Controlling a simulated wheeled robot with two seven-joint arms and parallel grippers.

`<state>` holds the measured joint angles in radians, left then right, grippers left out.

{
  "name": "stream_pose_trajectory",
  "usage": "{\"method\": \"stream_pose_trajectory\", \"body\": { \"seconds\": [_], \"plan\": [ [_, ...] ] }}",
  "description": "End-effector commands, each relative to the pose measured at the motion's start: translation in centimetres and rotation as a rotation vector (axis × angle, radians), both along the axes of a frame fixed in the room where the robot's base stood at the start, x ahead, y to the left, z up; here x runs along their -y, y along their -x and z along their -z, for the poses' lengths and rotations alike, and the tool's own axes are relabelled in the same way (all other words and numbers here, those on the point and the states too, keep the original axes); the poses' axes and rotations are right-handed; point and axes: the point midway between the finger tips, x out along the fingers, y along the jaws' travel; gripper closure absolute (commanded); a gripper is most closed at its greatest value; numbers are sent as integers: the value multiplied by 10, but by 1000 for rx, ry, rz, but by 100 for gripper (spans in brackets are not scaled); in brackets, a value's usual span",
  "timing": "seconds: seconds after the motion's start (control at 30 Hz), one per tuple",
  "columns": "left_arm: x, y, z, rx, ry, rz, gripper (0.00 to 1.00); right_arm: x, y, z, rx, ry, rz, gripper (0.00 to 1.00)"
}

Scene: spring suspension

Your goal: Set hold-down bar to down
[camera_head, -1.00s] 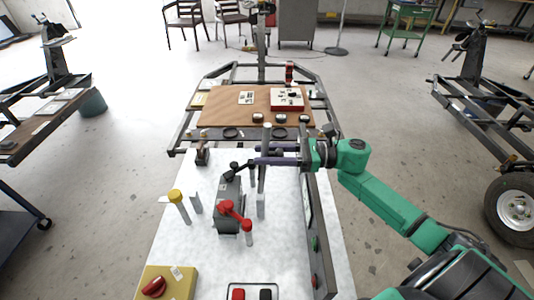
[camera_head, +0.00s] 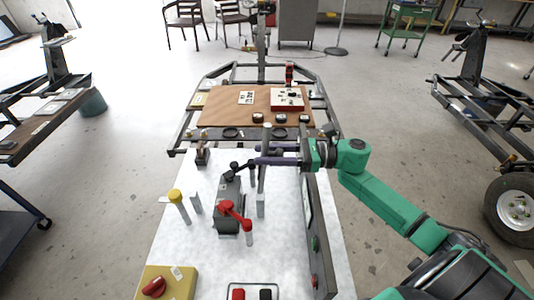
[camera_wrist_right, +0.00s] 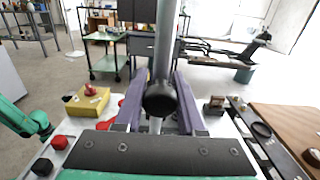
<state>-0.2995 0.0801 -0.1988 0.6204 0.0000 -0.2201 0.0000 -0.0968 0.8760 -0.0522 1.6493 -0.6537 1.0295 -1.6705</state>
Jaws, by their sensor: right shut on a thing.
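A dark grey clamp unit (camera_head: 228,206) stands on the white table top, with a red-knobbed lever (camera_head: 236,214) at its front. A short black bar with round knobs, which looks like the hold-down bar (camera_head: 240,170), reaches from the unit's top toward my right gripper (camera_head: 256,155). The right gripper comes in level from the right. In the right wrist view its purple fingers (camera_wrist_right: 158,100) are shut on a black round knob (camera_wrist_right: 160,99), seemingly the bar's end. A grey upright post rises behind the knob there. My left gripper is not in view.
A yellow-topped post (camera_head: 178,201) stands left of the clamp unit. A yellow box with a red knob (camera_head: 154,287) is at the front left. A dark upright panel (camera_head: 317,235) runs along the table's right edge. A brown board (camera_head: 225,105) lies beyond.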

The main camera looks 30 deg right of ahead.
Motion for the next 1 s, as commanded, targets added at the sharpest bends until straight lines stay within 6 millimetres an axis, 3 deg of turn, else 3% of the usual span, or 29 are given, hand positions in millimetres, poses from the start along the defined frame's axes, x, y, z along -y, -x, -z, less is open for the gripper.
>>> {"method": "stream_pose_trajectory", "body": {
  "seconds": [0.53,0.77,1.0],
  "plan": [
    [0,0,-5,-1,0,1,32,-9,-5,-3,-29,68,-1,100],
    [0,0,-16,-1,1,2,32,-27,-14,-6,-92,207,0,100],
    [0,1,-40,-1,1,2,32,-52,-27,-3,-184,405,2,100]
  ]
}}
